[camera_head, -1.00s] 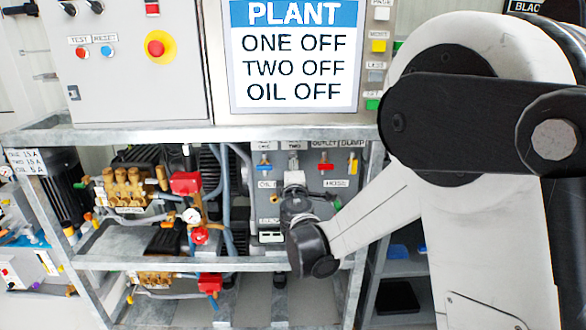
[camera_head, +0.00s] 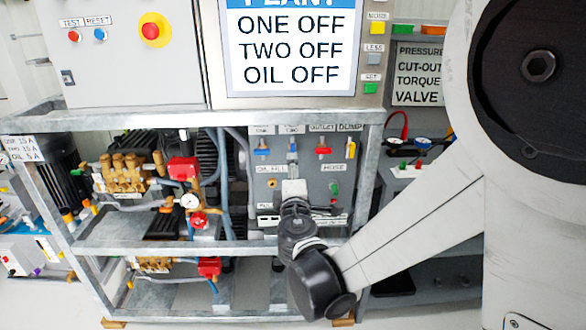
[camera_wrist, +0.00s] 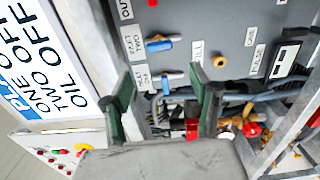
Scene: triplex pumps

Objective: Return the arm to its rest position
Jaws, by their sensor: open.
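My arm reaches in from the right in the head view, with its white forearm (camera_head: 415,235) sloping down to a dark wrist (camera_head: 320,285). My gripper (camera_head: 294,192) is at the end, in front of the lower part of a grey valve panel (camera_head: 335,178). In the wrist view its two dark green fingers stand apart, and my gripper (camera_wrist: 167,72) is open with nothing between the tips. The panel fills the top of that view, with a blue valve handle (camera_wrist: 160,45) beyond the fingers. Contact with the panel cannot be told.
The metal frame (camera_head: 150,247) has shelves and posts close around the wrist. Brass pumps (camera_head: 125,173), a red-capped part (camera_head: 184,169) and hoses sit left of the panel. A display (camera_head: 293,50) reads ONE OFF, TWO OFF, OIL OFF. A cut-out torque valve sign (camera_head: 419,75) is at right.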

